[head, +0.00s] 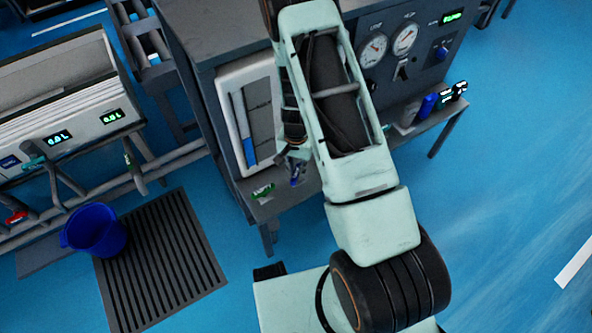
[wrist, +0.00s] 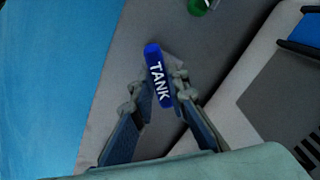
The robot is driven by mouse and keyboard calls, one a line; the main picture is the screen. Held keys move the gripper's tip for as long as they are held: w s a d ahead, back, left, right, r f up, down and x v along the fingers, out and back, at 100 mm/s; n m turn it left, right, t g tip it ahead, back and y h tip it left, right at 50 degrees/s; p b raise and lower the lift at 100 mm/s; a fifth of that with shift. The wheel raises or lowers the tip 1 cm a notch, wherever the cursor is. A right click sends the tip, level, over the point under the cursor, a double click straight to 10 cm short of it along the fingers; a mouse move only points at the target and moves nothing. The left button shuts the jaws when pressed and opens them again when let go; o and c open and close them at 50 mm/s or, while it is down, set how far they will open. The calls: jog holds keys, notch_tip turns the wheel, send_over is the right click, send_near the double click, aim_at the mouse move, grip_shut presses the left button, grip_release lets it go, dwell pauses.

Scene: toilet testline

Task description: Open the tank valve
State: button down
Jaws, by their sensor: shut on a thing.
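The tank valve handle is a small blue bar with "TANK" in white letters (wrist: 157,70). In the wrist view it lies between the two fingers of my gripper (wrist: 163,98), which are closed against its sides. In the head view my gripper (head: 293,168) points down in front of the grey cabinet, and a bit of the blue handle (head: 294,182) shows below it. The handle's lower end and its joint to the valve are hidden by the fingers.
A green part (head: 262,191) sits left of my gripper on the cabinet's ledge; green also shows in the wrist view (wrist: 199,6). A white-framed panel (head: 248,110) stands behind. Gauges (head: 405,40) are at right, and a blue bucket (head: 95,232) by a floor grate at left.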

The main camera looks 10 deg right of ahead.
aim_at(296, 173)
jog(key=c, duration=1.9)
grip_release()
notch_tip(296, 173, up, 12)
